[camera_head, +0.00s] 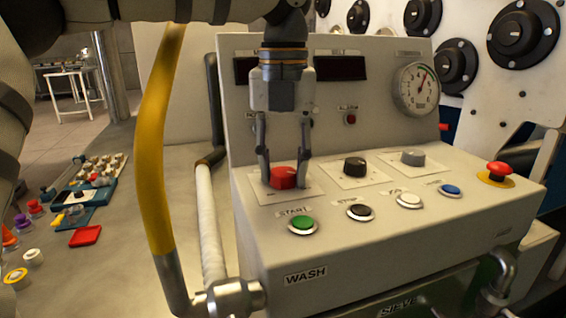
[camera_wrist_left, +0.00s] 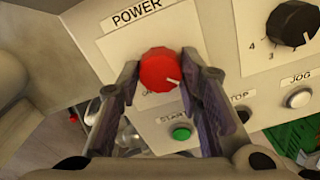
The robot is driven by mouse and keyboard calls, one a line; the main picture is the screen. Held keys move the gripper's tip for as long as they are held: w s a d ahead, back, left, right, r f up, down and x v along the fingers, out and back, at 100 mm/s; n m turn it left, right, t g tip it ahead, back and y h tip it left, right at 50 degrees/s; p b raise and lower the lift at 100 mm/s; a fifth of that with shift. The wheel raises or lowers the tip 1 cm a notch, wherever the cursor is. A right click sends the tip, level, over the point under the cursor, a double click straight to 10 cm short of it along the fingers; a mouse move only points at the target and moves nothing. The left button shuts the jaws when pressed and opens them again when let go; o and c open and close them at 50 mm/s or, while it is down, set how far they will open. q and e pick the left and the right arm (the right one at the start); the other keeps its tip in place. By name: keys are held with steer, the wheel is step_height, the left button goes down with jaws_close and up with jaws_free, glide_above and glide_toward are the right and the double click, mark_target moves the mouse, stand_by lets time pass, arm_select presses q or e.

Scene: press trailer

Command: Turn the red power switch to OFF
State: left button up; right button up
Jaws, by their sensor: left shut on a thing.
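The red power switch (camera_head: 283,177) is a round knob on a white plate on the sloped face of the control panel (camera_head: 350,230). It also shows in the left wrist view (camera_wrist_left: 160,72), under the POWER label (camera_wrist_left: 137,14). A white pointer line on the knob points to the lower right in that view; the lettering beside the knob is mostly covered. My left gripper (camera_head: 283,180) comes down from above with one finger on each side of the knob and is shut on it. My right gripper is not in view.
A black knob (camera_head: 355,167) and a grey knob (camera_head: 412,157) sit to the right. Green (camera_head: 302,224), black, white and blue buttons line the front, with a red mushroom button (camera_head: 499,170) at far right.

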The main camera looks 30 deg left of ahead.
mark_target(284, 171)
arm_select(q)
steer(key=o, duration=1.2)
step_height(284, 171, up, 12)
